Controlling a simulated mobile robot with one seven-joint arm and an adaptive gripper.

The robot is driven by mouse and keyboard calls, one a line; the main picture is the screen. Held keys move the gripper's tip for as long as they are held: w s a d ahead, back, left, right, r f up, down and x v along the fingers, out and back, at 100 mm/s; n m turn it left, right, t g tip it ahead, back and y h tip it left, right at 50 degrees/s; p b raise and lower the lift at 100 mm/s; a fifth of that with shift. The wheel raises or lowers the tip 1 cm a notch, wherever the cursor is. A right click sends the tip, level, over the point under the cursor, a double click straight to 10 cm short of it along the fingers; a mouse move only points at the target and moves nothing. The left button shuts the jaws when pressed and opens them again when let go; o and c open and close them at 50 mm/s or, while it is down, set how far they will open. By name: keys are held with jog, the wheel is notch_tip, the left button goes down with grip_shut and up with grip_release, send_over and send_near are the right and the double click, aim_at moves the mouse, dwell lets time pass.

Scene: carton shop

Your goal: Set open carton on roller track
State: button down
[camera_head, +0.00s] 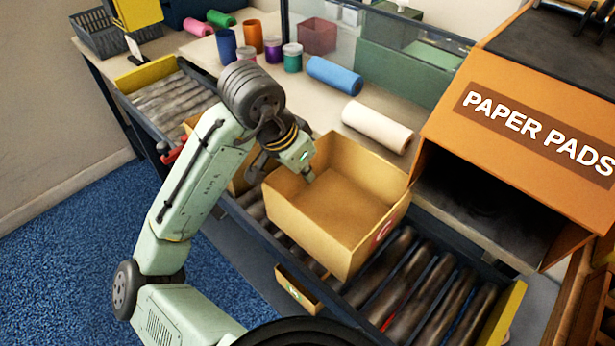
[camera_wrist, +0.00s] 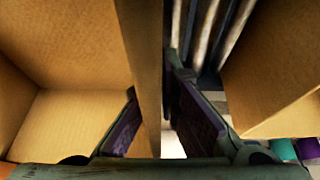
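The open carton (camera_head: 362,238), a tan box with no lid and a red round mark on one side, appears to sit upright on the roller track (camera_head: 455,290). Its inside looks empty. My gripper (camera_head: 306,172) is at the carton's left rim in the head view. In the wrist view, one wall of the carton (camera_wrist: 142,60) runs between my two purple-padded fingers (camera_wrist: 158,125). The left finger is on the inside, close to the wall. A gap shows between the wall and the right finger, so the gripper looks open around the wall.
A second carton (camera_head: 241,182) stands on the track to the left, partly behind my arm. An orange PAPER PADS dispenser (camera_head: 450,150) rises at the right. A white roll (camera_head: 377,127) and a blue roll (camera_head: 334,76) lie on the bench behind. Bare rollers show at the right.

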aim_at(308, 185)
jog(key=shift+a+x, duration=0.2)
jog(key=shift+x, duration=1.6)
jog(key=shift+s+f, duration=0.15)
jog(key=shift+f, duration=0.1)
jog(key=c, duration=1.8)
grip_release()
jog(key=v, duration=1.2)
jog(key=shift+s+p, duration=0.1)
jog(key=shift+p, duration=0.25)
